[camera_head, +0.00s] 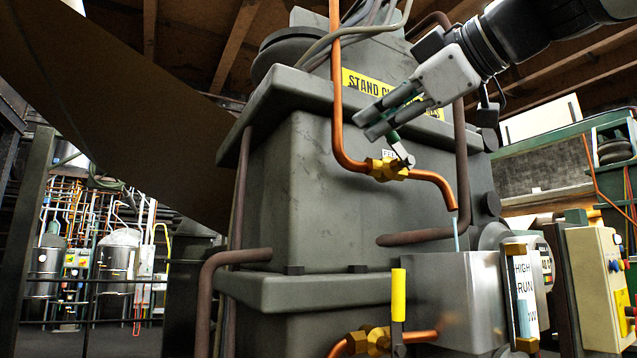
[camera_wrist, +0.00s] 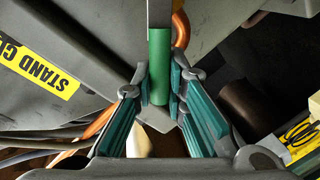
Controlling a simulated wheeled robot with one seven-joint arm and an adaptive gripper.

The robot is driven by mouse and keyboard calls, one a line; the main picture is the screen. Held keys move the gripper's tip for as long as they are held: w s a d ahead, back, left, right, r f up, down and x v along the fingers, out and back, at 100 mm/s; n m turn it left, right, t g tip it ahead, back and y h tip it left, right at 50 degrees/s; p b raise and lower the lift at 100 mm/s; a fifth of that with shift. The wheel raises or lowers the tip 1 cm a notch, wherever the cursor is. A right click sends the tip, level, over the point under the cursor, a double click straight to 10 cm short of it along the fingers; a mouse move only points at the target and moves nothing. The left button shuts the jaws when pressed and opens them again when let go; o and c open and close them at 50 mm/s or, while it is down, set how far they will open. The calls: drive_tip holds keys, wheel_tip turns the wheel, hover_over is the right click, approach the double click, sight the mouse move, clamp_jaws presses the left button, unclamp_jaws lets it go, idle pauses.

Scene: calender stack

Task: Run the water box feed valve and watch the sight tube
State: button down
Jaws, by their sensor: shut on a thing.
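The feed valve (camera_head: 385,169) is a brass body on a copper pipe, under a small partly hidden "FEE…" label. Its green lever handle (camera_wrist: 158,68) points up and left, and my gripper (camera_head: 374,122) is shut on it. In the wrist view the handle lies between the two green-padded fingers. A thin pale-blue stream (camera_head: 456,234) falls from the copper spout into the grey metal water box (camera_head: 450,300). The sight tube (camera_head: 513,295) stands on the box's right side beside a white scale marked HIGH, RUN and a partly legible lowest mark. Its exact level is hard to read.
A second brass valve (camera_head: 372,341) with an upright yellow handle (camera_head: 398,294) sits low, left of the box. The large grey machine housing (camera_head: 310,190) fills the middle. A cream control box (camera_head: 597,285) stands right. Brown pipes run close to the feed valve.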

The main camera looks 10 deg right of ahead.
drive_tip(key=c, duration=1.6)
unclamp_jaws()
drive_tip(key=v, duration=1.2)
